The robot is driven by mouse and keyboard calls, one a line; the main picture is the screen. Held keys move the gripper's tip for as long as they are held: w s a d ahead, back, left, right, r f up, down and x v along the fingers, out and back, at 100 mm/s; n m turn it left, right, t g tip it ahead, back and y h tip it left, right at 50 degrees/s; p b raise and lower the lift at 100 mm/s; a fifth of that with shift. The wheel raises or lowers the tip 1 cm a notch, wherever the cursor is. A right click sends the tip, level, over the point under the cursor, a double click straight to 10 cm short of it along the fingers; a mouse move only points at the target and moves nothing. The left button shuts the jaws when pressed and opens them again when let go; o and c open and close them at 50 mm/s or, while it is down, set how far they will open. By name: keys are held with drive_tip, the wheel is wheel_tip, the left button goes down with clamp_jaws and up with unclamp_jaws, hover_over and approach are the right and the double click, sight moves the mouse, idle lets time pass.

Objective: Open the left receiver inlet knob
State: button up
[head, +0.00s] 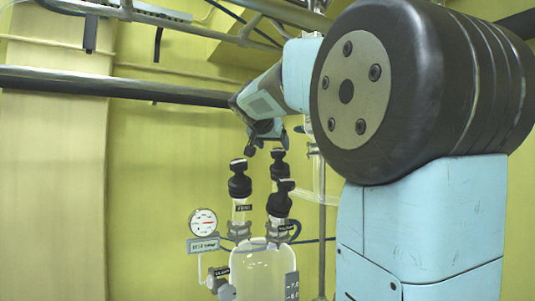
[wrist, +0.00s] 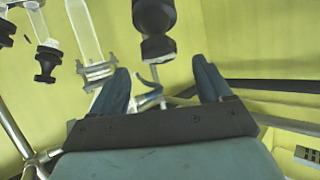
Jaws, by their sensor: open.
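Several black knobs top the glass vessel in the head view: a left one (head: 239,180), a rear one (head: 279,165) and a front one (head: 280,200). Their labels are too small to read, so I cannot tell which is the left receiver inlet knob. My gripper (head: 268,144) is above and behind them, close over the rear knob. In the wrist view my gripper (wrist: 160,66) is open and empty. A large black knob (wrist: 154,22) lies just beyond the gap between the fingertips, apart from them. A smaller black knob (wrist: 47,62) is at the left.
The clear glass vessel (head: 262,270) stands below the knobs. A round pressure gauge (head: 203,222) is at its left. A vertical metal post (head: 322,215) stands to the right, and a dark horizontal pipe (head: 110,87) crosses the yellow wall. Glass tubes (wrist: 85,30) are at upper left in the wrist view.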

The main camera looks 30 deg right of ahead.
sight(279, 150)
drive_tip(key=x, duration=0.6)
drive_tip(key=shift+w+d+f, duration=0.2)
drive_tip(key=shift+d, duration=0.15)
drive_tip(key=c, duration=1)
drive_tip(key=shift+n, duration=0.5)
drive_tip(key=n+t+y, duration=0.1)
drive_tip(key=n, duration=0.1)
drive_tip(key=n+y, duration=0.1)
drive_tip(key=n, duration=0.1)
drive_tip(key=shift+a+t+y, duration=0.1)
drive_tip(key=shift+t+y, duration=0.3)
drive_tip(key=n+y, duration=0.2)
drive_tip(key=n, duration=0.1)
drive_tip(key=n+y, duration=0.2)
drive_tip(key=n, duration=0.1)
drive_tip(key=shift+r+n+t, duration=0.1)
drive_tip(key=shift+n+t, duration=0.3)
drive_tip(key=n+y, duration=0.1)
drive_tip(key=n, duration=0.2)
drive_tip(key=n+g+y, duration=0.1)
drive_tip(key=n+y, duration=0.1)
drive_tip(key=n, duration=0.1)
drive_tip(key=shift+g, duration=0.3)
drive_tip(key=n+g+y, duration=0.1)
drive_tip(key=n, duration=0.1)
drive_tip(key=n+g+y, duration=0.1)
drive_tip(key=n, duration=0.1)
drive_tip(key=shift+n, duration=0.4)
